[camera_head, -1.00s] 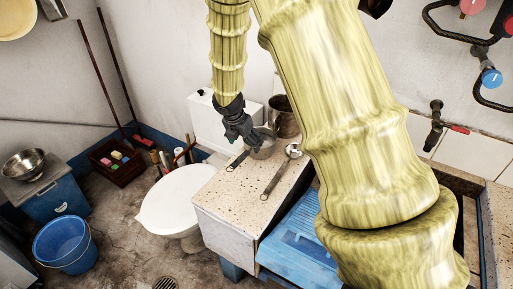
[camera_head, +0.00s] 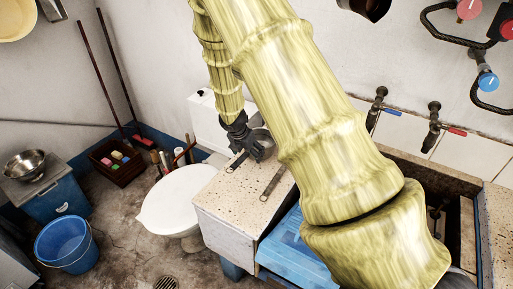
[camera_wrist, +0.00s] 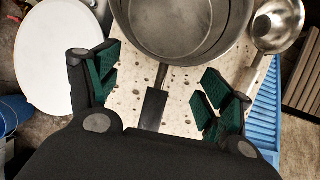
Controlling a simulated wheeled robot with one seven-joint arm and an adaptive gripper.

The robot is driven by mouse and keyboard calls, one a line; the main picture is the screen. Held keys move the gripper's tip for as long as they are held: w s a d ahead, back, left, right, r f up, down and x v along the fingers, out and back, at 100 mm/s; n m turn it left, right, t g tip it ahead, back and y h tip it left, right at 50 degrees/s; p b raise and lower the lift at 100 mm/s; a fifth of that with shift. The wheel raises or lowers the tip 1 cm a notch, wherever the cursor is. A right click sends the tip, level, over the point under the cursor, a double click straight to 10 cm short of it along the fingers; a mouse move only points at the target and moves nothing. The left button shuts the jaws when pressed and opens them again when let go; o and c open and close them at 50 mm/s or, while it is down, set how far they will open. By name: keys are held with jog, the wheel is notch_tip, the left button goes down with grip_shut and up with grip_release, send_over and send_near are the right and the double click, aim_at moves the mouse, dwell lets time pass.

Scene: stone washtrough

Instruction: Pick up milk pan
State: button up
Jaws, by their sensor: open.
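The milk pan (camera_wrist: 180,40) is a grey metal pan with a dark handle (camera_wrist: 153,108). It sits on the speckled stone top, its handle pointing toward me in the wrist view. My gripper (camera_wrist: 160,72) is open, its green-padded fingers on either side of the handle, with gaps on both sides. In the head view my gripper (camera_head: 250,148) is low over the stone top and partly covers the pan (camera_head: 264,134). The handle (camera_head: 236,161) shows to the left of the gripper. I cannot tell the exact height of the fingers over the handle.
A metal ladle (camera_wrist: 276,24) lies right of the pan. The stone top (camera_head: 225,195) has a bare front part. A white toilet lid (camera_head: 180,197) stands to the left, a blue washboard (camera_head: 297,250) to the right. My arm hides part of the trough.

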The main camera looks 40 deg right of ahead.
jog(key=shift+f, duration=0.2)
grip_shut()
dwell(0.3)
jog(key=shift+r, duration=0.1)
jog(key=shift+r+b, duration=0.5)
jog(key=shift+r, duration=1.25)
jog(key=s+a+b, duration=0.2)
jog(key=s+a, duration=0.2)
jog(key=s, duration=0.3)
jog(key=s+a+r+b, duration=0.1)
jog(key=s+a, duration=0.3)
jog(key=s, duration=0.2)
jog(key=shift+s+r+b, duration=0.2)
jog(key=shift+s+b, duration=0.15)
